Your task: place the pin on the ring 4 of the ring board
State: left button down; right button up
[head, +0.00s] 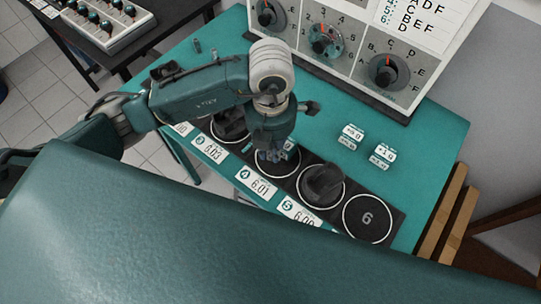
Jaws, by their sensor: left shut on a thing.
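The ring board (340,177) is a dark strip with white rings along the front of the teal table. Ring 4 (263,175) is beside the card marked 4, 6.01 (257,186). My left gripper (271,156) points down over ring 4, shut on the pin. The pin is hidden or too small to make out between the fingers, and I cannot tell whether it touches the board. My right gripper is not in view.
Ring 5 holds a dark part (321,184); ring 6 (367,217) is empty. Another dark part (230,125) stands left of ring 4. Small white blocks (382,155) lie right of the gripper. A knob panel (345,45) stands behind.

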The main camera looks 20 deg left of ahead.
aim_at(270, 159)
pick_arm(q)
notch_tip(270, 159, down, 4)
jog(key=shift+f+p, duration=0.25)
jog(key=shift+p, duration=0.15)
jog(key=shift+f, duration=0.1)
jog(key=shift+f, duration=0.15)
jog(key=c, duration=1.9)
grip_release()
jog(key=shift+c, duration=0.2)
